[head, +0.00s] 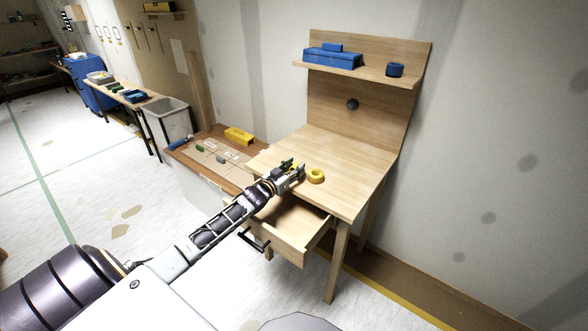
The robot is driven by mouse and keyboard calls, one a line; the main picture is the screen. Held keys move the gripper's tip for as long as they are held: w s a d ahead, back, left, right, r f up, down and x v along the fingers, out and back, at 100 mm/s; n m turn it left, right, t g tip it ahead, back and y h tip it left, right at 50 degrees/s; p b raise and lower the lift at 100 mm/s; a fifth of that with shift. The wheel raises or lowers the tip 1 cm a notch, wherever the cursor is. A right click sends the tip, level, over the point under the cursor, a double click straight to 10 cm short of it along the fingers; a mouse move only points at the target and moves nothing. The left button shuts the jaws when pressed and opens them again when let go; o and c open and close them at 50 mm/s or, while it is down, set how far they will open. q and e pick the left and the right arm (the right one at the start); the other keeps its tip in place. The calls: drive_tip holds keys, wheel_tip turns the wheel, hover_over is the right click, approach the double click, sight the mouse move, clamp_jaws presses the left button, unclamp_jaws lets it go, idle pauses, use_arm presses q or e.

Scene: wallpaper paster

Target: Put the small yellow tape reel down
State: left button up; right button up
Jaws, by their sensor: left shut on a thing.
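My left gripper (296,169) reaches over the front left part of the wooden desk (350,190). It is shut on the small yellow tape reel, which is mostly hidden by the fingers; only a bit of yellow shows between them. A yellow ring-shaped reel (316,176) lies flat on the desk top just right of the fingertips. I cannot tell how high the held reel is above the desk. My right gripper is not in view.
A drawer (290,228) stands open under the desk's front edge. A shelf above the desk holds a blue box (332,58) and a blue roll (395,70). A low brown-topped surface with a yellow box (239,136) stands left. The desk's right side is clear.

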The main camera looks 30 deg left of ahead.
use_arm(q)
drive_tip(key=shift+f, duration=0.25)
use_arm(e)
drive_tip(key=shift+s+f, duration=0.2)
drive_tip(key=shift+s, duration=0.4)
use_arm(q)
drive_tip(key=shift+f, duration=0.1)
drive_tip(key=o, duration=1.1)
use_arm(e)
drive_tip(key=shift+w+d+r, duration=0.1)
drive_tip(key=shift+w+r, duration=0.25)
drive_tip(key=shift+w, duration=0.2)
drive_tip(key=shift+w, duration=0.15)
